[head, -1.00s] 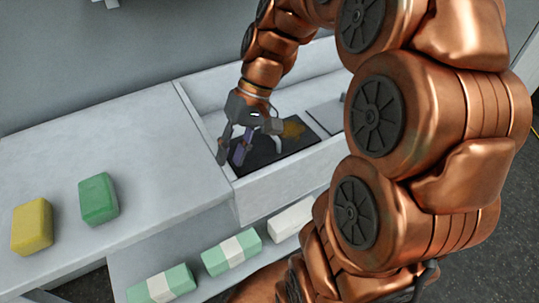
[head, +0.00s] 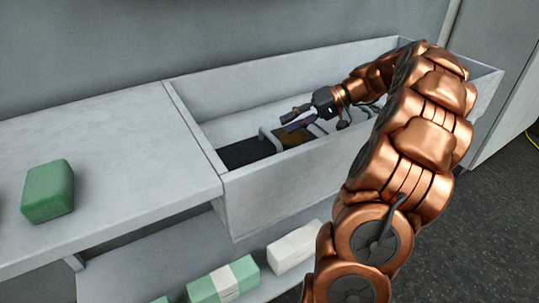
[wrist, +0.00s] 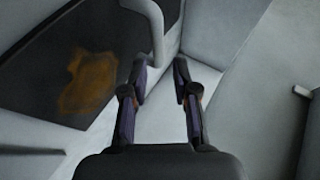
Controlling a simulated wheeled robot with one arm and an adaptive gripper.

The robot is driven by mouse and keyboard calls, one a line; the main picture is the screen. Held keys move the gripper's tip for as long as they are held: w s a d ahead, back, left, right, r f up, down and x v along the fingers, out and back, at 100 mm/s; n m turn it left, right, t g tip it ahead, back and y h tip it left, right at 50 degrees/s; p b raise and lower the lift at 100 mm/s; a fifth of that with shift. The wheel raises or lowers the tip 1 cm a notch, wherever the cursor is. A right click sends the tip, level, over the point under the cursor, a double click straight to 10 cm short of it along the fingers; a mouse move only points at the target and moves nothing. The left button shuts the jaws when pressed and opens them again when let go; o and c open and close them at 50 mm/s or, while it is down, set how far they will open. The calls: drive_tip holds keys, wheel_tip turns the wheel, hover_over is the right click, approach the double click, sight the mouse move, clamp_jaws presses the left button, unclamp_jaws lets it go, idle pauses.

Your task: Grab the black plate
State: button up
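The black plate (head: 243,153) lies inside the long grey trough, with an orange-brown stain on its surface. In the wrist view the plate (wrist: 35,75) fills the upper left. My gripper (head: 288,121) is above the plate in the head view and points left. My gripper hides part of the plate in the head view.
The trough's front wall (head: 290,182) stands between my arm and the plate. A green block (head: 48,191) sits on the left counter. A green-and-white block (head: 222,284) and a white block (head: 294,247) lie on the lower shelf.

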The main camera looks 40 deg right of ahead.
sight(270, 133)
drive_tip(key=b+x, duration=0.1)
drive_tip(key=x, duration=0.6)
drive_tip(key=shift+s+a+f+b, duration=0.1)
drive_tip(key=shift+a+f+b, duration=0.05)
drive_tip(key=shift+f+b, duration=0.15)
drive_tip(key=shift+c, duration=0.2)
clamp_jaws()
drive_tip(key=shift+r, duration=0.1)
